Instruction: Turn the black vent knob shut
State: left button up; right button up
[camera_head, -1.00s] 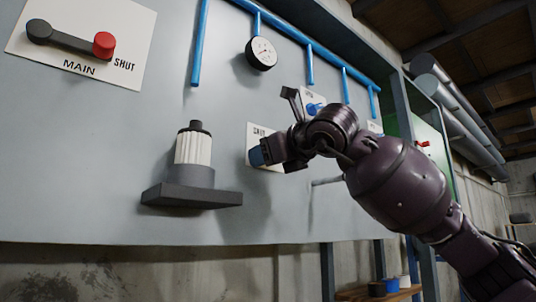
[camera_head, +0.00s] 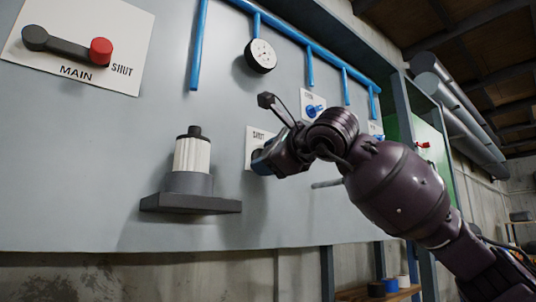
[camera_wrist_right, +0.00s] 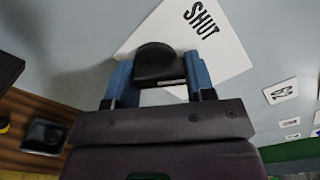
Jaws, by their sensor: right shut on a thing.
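The black vent knob (camera_wrist_right: 155,58) sits on a white plate lettered SHUT (camera_wrist_right: 226,50) in the right wrist view. The blue fingers of my right gripper (camera_wrist_right: 158,78) are on either side of it and shut on it. In the head view my right gripper (camera_head: 264,160) is at the same white plate (camera_head: 256,134) on the grey panel and hides much of the plate and knob. The knob's exact angle is hard to tell. My left gripper is in neither view.
A MAIN lever with a red end (camera_head: 101,51) is at upper left. A white ribbed cylinder (camera_head: 192,156) stands on a dark shelf (camera_head: 190,204) left of my gripper. A gauge (camera_head: 261,56), blue pipes (camera_head: 197,45) and a blue knob (camera_head: 314,110) are nearby.

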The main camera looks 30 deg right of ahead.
jog(key=n, duration=0.1)
jog(key=n+p, duration=0.1)
jog(key=n, duration=0.3)
jog(key=shift+r, duration=0.3)
jog(key=shift+n+p, duration=0.35)
jog(key=shift+n, duration=0.55)
jog(key=o, duration=0.9)
jog(key=shift+s+f, duration=0.1)
